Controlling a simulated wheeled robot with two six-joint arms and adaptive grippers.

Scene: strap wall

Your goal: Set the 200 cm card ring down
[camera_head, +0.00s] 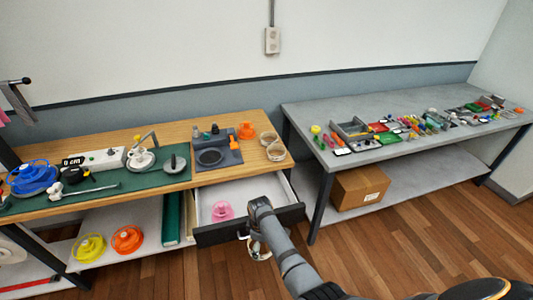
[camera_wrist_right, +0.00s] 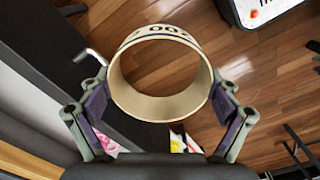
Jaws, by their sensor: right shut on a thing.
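My right gripper (camera_head: 257,236) is in front of the open drawer, below the wooden bench. In the right wrist view the gripper (camera_wrist_right: 160,100) is shut on a beige card ring with "200" printed on its outer side. The ring (camera_wrist_right: 158,106) sits between the two fingers, its open round end facing the camera. In the head view the ring (camera_head: 262,254) is mostly hidden behind my gripper and arm, held above the floor. My left gripper does not show.
The open drawer (camera_head: 213,231) holds a pink spool (camera_head: 222,211). Two beige rings (camera_head: 276,153) sit at the wooden bench's right end, beside a dark tray (camera_head: 219,156) and an orange spool (camera_head: 247,131). A grey table (camera_head: 420,147) with many small items stands right, a cardboard box (camera_head: 358,191) below.

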